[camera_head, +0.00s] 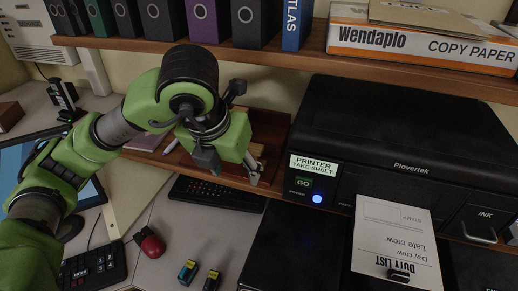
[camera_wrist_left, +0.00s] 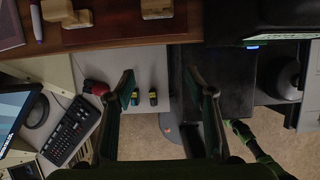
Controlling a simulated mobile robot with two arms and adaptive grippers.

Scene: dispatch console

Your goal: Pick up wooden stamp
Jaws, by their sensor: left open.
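Light wooden pieces lie on the brown wooden shelf in the left wrist view: one block (camera_wrist_left: 78,19) at the upper left and another wooden piece (camera_wrist_left: 157,9) near the top middle. Either may be the wooden stamp; their shapes are cut off or seen from above. In the head view a bit of light wood (camera_head: 258,150) shows behind my left gripper (camera_head: 229,170), which hides most of that spot. My left gripper is open and empty, with its two fingers apart over the shelf's front edge; it also shows in the left wrist view (camera_wrist_left: 165,85). My right gripper is not identifiable.
A black printer (camera_head: 400,140) stands right of the gripper. An upper shelf (camera_head: 290,62) with binders is above. A black keyboard (camera_head: 218,194), a red mouse-like object (camera_head: 150,244) and two small yellow-and-dark items (camera_head: 187,271) lie below. A purple marker (camera_wrist_left: 36,22) lies near the wooden block.

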